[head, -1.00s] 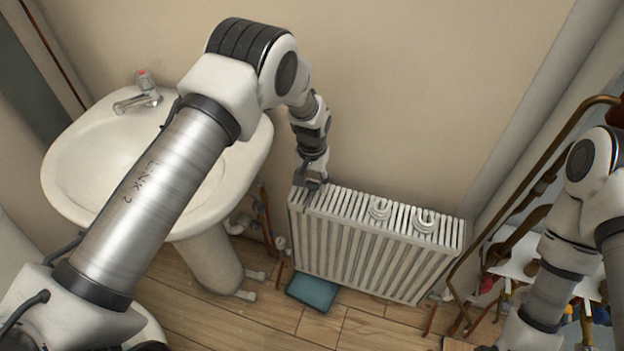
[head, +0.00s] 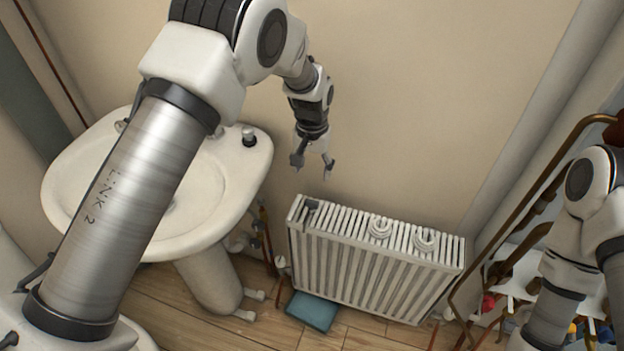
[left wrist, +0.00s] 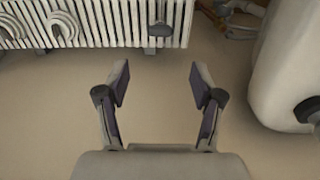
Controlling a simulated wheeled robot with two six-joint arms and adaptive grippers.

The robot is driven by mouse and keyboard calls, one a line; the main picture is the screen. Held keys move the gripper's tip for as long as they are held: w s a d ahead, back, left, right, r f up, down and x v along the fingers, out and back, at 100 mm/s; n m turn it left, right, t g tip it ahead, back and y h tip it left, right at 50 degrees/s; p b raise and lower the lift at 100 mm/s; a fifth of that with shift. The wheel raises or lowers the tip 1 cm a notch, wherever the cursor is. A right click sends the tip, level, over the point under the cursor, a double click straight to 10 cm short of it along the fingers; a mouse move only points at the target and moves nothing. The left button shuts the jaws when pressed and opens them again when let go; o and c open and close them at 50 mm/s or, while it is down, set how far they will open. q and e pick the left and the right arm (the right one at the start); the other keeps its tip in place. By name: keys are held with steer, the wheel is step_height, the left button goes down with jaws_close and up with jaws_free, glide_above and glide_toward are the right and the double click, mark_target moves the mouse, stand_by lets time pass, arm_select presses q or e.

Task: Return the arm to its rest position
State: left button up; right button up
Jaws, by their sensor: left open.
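My left arm comes in from the left of the head view, over the washbasin. Its gripper (head: 313,166) is open and empty, above the left end of the radiator (head: 375,260) and apart from it. In the left wrist view the two spread fingers (left wrist: 160,85) have nothing between them, with the radiator (left wrist: 100,25) beyond. A small dark grey piece (head: 311,206) sits on the radiator's top at its left end; it also shows in the left wrist view (left wrist: 160,29). My right arm shows at the right edge of the head view; its gripper is not in view.
The white washbasin (head: 215,205) on its pedestal stands left of the radiator, with a small dark-based cylinder (head: 249,136) on its rim. Two white rolls (head: 380,228) (head: 425,241) sit on the radiator. A blue pad (head: 311,311) lies on the floor. Copper pipes (head: 545,190) stand at right.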

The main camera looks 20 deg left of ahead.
stand_by(0.4)
arm_select(q)
steer(key=s+a+f+n+g+p, duration=0.1)
steer(key=s+a+f+g, duration=0.1)
steer(key=s+f, duration=0.6)
steer(key=s+a+f+g+p, duration=0.1)
steer(key=s+a+f+g, duration=0.15)
steer(key=s+f, duration=0.55)
steer(key=s+a+t, duration=0.3)
steer(key=s+t, duration=0.1)
steer(key=s, duration=1.6)
steer(key=shift+f, duration=0.15)
